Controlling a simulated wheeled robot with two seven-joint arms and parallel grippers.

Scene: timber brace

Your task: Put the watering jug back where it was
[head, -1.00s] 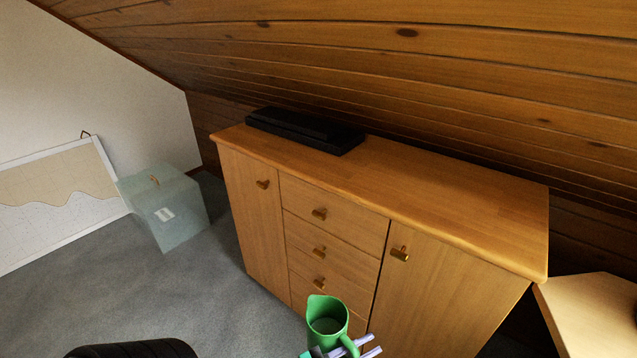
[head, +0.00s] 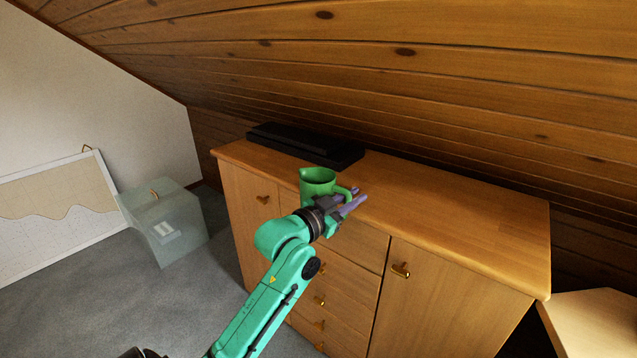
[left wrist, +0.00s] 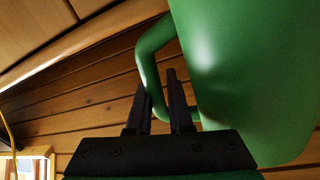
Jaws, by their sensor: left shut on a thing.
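The green watering jug (head: 318,184) is upright in the head view, in front of the cabinet's top near its front edge. My left gripper (head: 352,202) is shut on the jug's handle, and its fingertips stick out past it to the right. In the left wrist view the jug (left wrist: 250,70) fills the right side, and its handle (left wrist: 150,60) passes between the dark fingers (left wrist: 159,100). I cannot tell whether the jug's base touches the cabinet top. My right gripper is not in view.
The wooden cabinet (head: 450,225) has a mostly bare top, with a black flat box (head: 305,146) at its back left. The sloping timber ceiling (head: 400,75) comes down low behind it. A translucent box (head: 165,225) stands on the floor at left. A light table (head: 590,325) is at right.

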